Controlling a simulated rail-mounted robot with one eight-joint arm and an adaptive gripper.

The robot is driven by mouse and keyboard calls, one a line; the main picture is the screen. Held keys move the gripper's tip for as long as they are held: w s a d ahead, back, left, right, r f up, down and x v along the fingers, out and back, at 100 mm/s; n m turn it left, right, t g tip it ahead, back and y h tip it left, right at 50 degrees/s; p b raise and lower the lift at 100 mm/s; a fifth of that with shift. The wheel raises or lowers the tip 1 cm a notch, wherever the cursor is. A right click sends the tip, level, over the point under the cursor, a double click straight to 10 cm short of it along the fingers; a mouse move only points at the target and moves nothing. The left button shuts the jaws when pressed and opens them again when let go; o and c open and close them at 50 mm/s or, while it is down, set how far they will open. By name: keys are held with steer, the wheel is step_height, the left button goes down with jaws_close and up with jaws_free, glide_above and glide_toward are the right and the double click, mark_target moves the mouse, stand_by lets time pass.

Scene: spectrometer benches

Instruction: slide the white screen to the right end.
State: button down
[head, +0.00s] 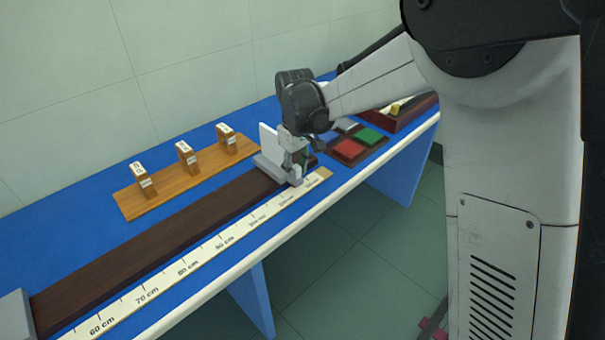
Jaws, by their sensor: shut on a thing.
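The white screen (268,139) stands upright on a grey sliding base (268,170), near the right end of the dark brown rail (160,240). My gripper (294,165) reaches down at the front of the base and is shut on the screen's mount. The gripper and wrist hide part of the screen and the far end of the rail. A pale ruler (190,265) with centimetre marks runs along the front of the rail, and the base stands beyond its 90 cm mark.
Behind the rail, a wooden board (130,207) holds three labelled blocks. To the right lie a panel with red (348,149) and green (369,136) squares and a dark red tray (415,108). A grey block (14,315) stands at the rail's near left. The blue table has a white front edge.

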steer(key=shift+w+d, duration=0.1)
steer(key=shift+w, duration=0.1)
steer(key=c, duration=1.6)
jaws_free()
steer(key=shift+w+d, duration=0.15)
steer(key=shift+r, duration=0.1)
step_height(320, 180, up, 12)
steer(key=shift+f, duration=0.1)
